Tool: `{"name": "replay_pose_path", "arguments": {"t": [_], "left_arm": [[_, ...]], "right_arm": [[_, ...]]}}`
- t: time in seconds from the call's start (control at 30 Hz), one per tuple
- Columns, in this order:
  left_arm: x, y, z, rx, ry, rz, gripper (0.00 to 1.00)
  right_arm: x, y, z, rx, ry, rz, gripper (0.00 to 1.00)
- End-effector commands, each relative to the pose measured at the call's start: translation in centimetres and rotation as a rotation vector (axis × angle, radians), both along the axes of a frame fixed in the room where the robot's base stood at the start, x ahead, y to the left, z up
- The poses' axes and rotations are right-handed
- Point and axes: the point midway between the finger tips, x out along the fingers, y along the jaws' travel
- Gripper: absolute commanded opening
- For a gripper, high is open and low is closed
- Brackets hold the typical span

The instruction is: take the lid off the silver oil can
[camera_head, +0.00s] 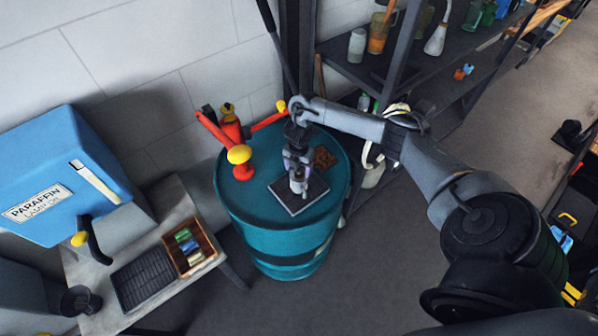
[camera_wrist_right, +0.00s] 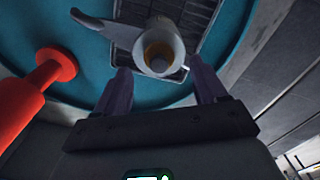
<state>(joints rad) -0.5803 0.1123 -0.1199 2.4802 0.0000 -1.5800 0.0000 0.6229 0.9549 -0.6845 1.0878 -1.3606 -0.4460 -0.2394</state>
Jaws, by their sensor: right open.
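The silver oil can (camera_head: 298,185) stands on a dark square grid tray (camera_head: 284,204) on top of a teal drum. In the right wrist view the can (camera_wrist_right: 165,30) shows a pale body with an arm-like part out to the left. Its round top has a brownish-yellow centre (camera_wrist_right: 157,57); I cannot tell whether this is the lid or an opening. My right gripper (camera_head: 297,160) is open and points down just above the can. In the wrist view its fingers (camera_wrist_right: 160,80) stand either side of the can's top, apart from it. My left gripper is not in view.
A red pump with yellow knobs (camera_head: 235,140) rises from the teal drum (camera_head: 245,208), left of the can. A brown patch (camera_head: 324,158) lies behind it. A blue paraffin tank (camera_head: 60,170) and bench stand left; shelves with bottles (camera_head: 440,35) are behind right.

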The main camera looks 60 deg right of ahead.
Motion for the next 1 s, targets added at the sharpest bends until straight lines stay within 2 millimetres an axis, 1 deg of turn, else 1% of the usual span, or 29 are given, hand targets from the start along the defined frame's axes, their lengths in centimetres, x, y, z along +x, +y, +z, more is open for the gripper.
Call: {"name": "replay_pose_path", "arguments": {"t": [0.03,0.1,0.2,0.47,0.83,1.0], "left_arm": [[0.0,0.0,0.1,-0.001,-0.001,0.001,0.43],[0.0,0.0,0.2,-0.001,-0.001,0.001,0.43],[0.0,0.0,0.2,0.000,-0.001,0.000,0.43],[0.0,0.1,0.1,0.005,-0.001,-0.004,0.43],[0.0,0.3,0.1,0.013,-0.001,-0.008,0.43],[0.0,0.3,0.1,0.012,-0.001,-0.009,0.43]], "right_arm": [[-0.1,0.0,-0.7,0.002,0.003,-0.002,0.71],[0.0,0.0,-1.3,0.001,0.001,-0.002,0.71],[0.0,0.0,-1.9,0.001,0.000,-0.001,0.71],[0.0,0.0,-2.0,0.000,-0.001,0.000,0.71],[0.0,0.0,-2.0,0.000,-0.001,0.000,0.14],[0.0,0.0,-2.0,0.000,-0.001,0.000,0.14]]}}
